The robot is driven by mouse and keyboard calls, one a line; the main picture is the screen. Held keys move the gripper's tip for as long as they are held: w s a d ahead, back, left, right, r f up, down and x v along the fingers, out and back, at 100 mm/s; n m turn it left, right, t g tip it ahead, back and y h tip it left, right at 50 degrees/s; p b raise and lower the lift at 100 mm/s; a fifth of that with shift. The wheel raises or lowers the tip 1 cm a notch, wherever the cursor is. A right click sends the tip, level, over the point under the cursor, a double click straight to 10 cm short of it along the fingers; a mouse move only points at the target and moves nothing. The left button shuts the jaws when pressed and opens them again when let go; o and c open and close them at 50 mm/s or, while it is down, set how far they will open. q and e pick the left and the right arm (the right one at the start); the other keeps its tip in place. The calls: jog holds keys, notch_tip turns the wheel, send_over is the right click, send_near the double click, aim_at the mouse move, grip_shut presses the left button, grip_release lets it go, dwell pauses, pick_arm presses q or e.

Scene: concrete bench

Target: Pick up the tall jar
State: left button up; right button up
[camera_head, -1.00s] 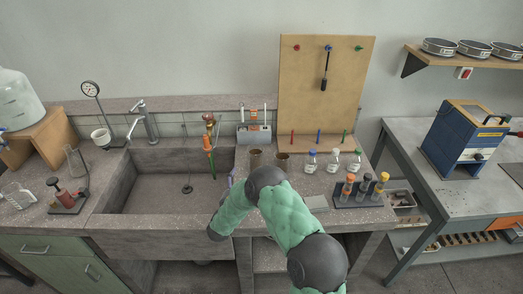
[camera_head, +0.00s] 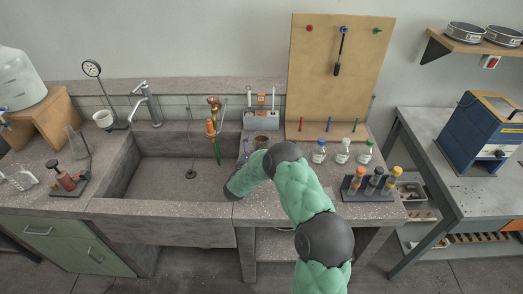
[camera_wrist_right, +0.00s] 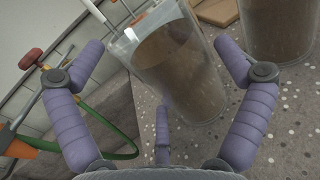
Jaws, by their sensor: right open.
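Two clear glass jars with brown, grainy contents show in the right wrist view: one in the middle (camera_wrist_right: 178,70) and one at the upper right (camera_wrist_right: 278,28). I cannot tell from these frames which is the taller. In the head view one jar (camera_head: 261,141) shows behind my right arm; the other is hidden. My right gripper (camera_wrist_right: 160,62) is open, with purple fingers. The middle jar stands beyond and between its spread fingers, not gripped. In the head view only a bit of purple finger (camera_head: 246,147) shows past the wrist. My left gripper is out of view.
The sink (camera_head: 170,208) lies left of the gripper. An orange-handled tool with a green hose (camera_head: 212,128) stands close at its left. A grey rack (camera_head: 262,119) is behind the jars. Small capped bottles (camera_head: 342,152) and a vial rack (camera_head: 368,194) stand to the right.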

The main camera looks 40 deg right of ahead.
aim_at(261, 140)
jog(key=x, duration=0.4)
jog(key=shift+d+f+b, duration=0.1)
jog(key=shift+d+b, duration=0.05)
jog(key=shift+b, duration=0.25)
jog(key=c, duration=1)
jog(key=shift+o, duration=0.2)
